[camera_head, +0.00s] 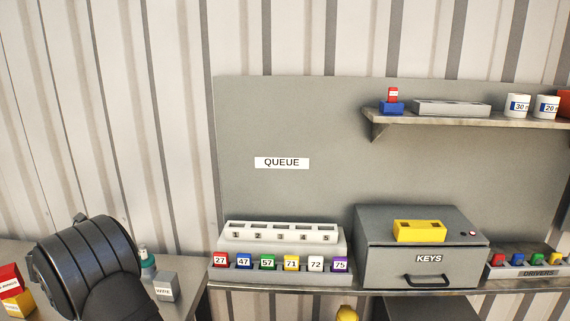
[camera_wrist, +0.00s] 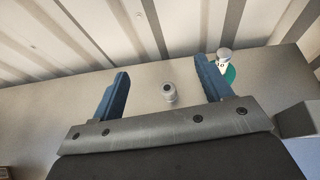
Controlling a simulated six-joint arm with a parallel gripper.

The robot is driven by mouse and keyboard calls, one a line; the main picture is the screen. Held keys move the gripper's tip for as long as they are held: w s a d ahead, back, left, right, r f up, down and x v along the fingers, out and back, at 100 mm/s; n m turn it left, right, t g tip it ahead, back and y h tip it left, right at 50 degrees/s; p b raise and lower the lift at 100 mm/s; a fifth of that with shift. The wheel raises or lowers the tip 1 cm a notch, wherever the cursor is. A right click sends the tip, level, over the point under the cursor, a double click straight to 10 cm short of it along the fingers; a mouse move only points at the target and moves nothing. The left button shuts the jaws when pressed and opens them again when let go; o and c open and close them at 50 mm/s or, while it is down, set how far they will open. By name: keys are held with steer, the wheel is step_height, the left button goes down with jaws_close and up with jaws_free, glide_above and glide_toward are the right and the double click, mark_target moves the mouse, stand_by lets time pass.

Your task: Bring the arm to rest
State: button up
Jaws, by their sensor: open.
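My gripper (camera_wrist: 162,68) shows in the wrist view with its two blue fingers spread apart; it is open. A small grey cylinder (camera_wrist: 170,93) shows in the gap between the fingers, touching neither as far as I can see; it appears to stand on the grey bench top. A white-capped bottle with a teal base (camera_wrist: 228,70) shows just beyond the right finger. In the head view a dark rounded part of my arm is at the lower left, over the left bench, and my gripper is not visible there.
A teal bottle (camera_head: 147,262) and a grey labelled block (camera_head: 166,287) stand on the left bench, close to my arm. Red and yellow boxes (camera_head: 12,288) are at far left. The numbered queue rack (camera_head: 284,238), the KEYS box (camera_head: 420,252) and a shelf (camera_head: 465,119) are to the right.

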steer(key=s+a+f, duration=0.2)
steer(key=a+f, duration=0.1)
steer(key=a, duration=0.2)
steer(key=shift+f, duration=0.2)
steer(key=shift+a, duration=0.1)
